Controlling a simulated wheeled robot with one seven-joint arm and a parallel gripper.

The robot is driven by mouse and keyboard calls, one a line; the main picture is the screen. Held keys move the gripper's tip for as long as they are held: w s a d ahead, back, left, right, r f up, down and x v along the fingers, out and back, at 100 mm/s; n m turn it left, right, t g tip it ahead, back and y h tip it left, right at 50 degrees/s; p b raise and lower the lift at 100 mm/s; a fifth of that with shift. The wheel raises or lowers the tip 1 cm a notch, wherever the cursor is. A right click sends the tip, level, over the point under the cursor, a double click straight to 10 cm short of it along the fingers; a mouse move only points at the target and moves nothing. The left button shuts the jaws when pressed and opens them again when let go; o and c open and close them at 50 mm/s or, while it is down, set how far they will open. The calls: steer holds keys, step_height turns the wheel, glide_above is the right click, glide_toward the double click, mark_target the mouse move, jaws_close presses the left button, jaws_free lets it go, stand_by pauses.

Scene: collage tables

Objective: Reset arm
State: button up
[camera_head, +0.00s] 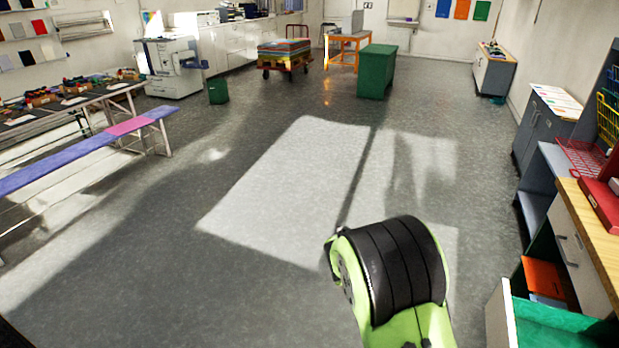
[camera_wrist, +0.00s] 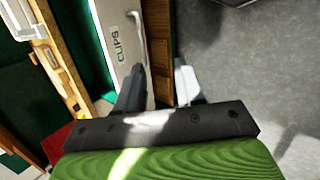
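My gripper (camera_wrist: 159,82) shows in the wrist view with its two dark fingers apart and nothing between them. In the head view my green and black arm rises at the bottom right. The gripper itself is not visible there.
At the right, a wood-topped cabinet (camera_head: 588,232) has an open green drawer (camera_head: 548,325) below it. A grey cabinet (camera_head: 540,128) stands further back. A purple bench (camera_head: 60,168) stands at the left. The middle grey floor (camera_head: 270,190) is clear.

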steer(key=s+a+r+n+t+y+p, duration=0.1)
steer(key=s+a+r+n+t+y, duration=0.1)
steer(key=s+r+t, duration=0.3)
steer(key=s+a+r+n+t+y+p, duration=0.1)
steer(key=s+a+r+n+t+y, duration=0.1)
steer(key=s+r, duration=0.7)
step_height(320, 180, up, 4)
steer(key=a+t+y, duration=0.1)
steer(key=t+y, duration=0.1)
steer(key=shift+t, duration=0.4)
